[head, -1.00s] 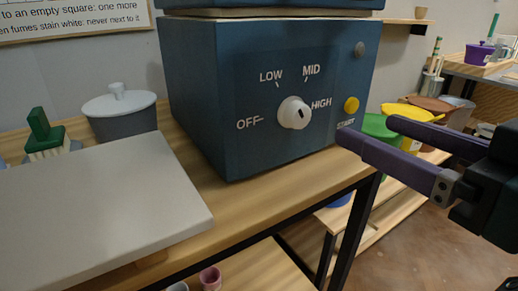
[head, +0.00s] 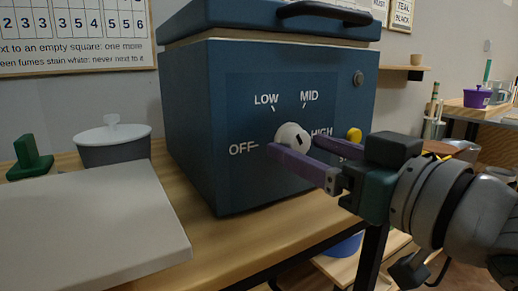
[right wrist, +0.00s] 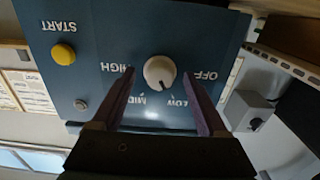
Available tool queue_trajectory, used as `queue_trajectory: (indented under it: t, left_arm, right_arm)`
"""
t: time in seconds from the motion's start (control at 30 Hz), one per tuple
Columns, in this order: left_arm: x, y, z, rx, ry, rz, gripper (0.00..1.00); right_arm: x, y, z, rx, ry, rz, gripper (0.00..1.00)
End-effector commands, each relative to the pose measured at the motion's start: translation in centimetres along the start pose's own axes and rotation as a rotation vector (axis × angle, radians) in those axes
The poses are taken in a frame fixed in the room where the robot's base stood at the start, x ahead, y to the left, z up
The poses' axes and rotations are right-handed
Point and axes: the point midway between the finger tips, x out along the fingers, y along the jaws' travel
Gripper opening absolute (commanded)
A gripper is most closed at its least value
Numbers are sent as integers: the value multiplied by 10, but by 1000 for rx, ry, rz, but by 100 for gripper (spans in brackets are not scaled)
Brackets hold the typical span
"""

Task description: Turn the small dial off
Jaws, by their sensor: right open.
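The small dial (head: 292,136) is a white round knob with a dark pointer mark, on the front of a dark blue kiln (head: 225,110). OFF, LOW, MID and HIGH are printed around it. In the right wrist view the panel appears upside down, and the dial (right wrist: 160,72) has its mark towards the LOW and MID side; I cannot tell the exact setting. My right gripper (head: 294,145) is open, its purple fingers on either side of the dial with gaps between in the wrist view (right wrist: 158,76). My left gripper is not in view.
A yellow START button (head: 354,135) sits right of the dial, partly behind my gripper. The kiln stands on a wooden table (head: 235,232).

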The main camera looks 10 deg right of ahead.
Motion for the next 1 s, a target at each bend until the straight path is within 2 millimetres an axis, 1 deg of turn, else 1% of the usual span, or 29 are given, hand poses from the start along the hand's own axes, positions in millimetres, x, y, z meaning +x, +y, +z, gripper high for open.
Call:
queue_trajectory:
  t: [0.03, 0.13, 0.4, 0.47, 1.0]
  left_arm:
    - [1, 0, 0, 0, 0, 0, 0]
    - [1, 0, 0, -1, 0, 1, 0]
    - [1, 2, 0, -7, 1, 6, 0]
    - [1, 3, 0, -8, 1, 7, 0]
    - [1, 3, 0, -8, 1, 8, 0]
  right_arm:
    - [4, 0, 0, 0, 1, -1, 77]
    - [8, -1, 0, 1, 0, -1, 77]
    - [9, 0, 0, 1, 0, -1, 77]
    - [9, 0, 0, 1, 0, -1, 71]
    - [9, 0, 0, 0, 0, -1, 10]
